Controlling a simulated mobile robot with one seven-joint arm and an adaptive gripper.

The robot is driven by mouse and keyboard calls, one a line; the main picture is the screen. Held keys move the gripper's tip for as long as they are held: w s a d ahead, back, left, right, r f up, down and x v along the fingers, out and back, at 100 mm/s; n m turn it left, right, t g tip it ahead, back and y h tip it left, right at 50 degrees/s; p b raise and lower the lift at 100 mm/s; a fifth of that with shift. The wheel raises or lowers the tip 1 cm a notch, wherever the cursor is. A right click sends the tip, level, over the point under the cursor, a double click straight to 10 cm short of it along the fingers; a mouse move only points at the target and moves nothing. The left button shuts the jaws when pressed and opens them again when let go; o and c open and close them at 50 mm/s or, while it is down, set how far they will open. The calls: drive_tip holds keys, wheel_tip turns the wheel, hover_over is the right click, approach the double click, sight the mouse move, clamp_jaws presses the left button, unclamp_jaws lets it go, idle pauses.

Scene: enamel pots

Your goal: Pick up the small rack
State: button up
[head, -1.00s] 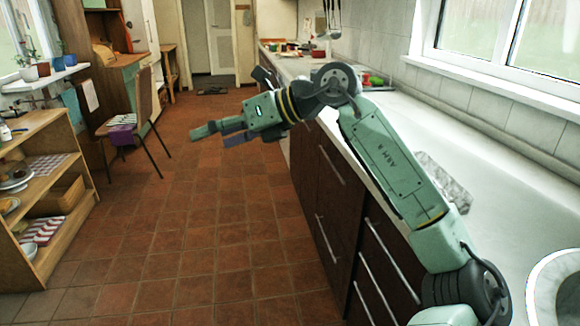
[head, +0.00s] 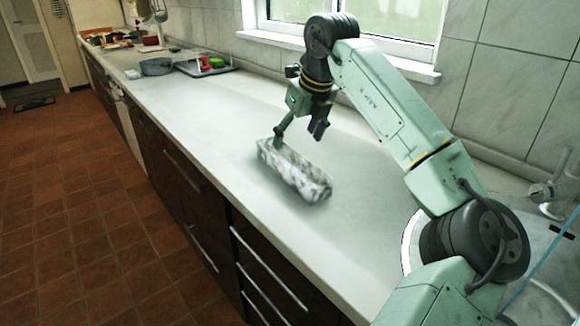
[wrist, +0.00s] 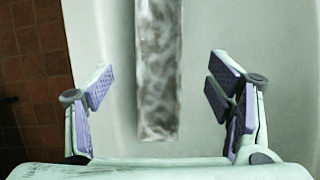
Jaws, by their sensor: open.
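A long, narrow, mottled grey-and-white object, which I take to be the small rack (head: 296,171), lies on the white counter. In the wrist view the rack (wrist: 158,75) runs lengthwise between my fingers, with its far end cut off by the top edge. My gripper (head: 300,134) points down over the rack in the head view. It is open and empty, and its purple-padded fingers (wrist: 161,84) stand apart on either side with a gap to the rack. One finger hides a little of the rack's far end in the head view.
The counter (head: 215,130) is clear around the rack. A sink (head: 412,240) and a tap (head: 550,190) are at the right. A grey pot (head: 156,67) and a dark tray (head: 205,69) stand farther back. The tiled wall and window run behind.

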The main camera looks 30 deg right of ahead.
sight(290, 158)
drive_tip(key=p+x, duration=0.1)
drive_tip(key=x, duration=0.3)
drive_tip(key=p+x, duration=0.1)
drive_tip(key=x, duration=0.3)
drive_tip(key=shift+s+a+f, duration=0.1)
drive_tip(key=shift+s, duration=0.1)
drive_tip(key=shift+c, duration=0.5)
drive_tip(key=c, duration=1.2)
drive_tip(key=shift+c, duration=0.2)
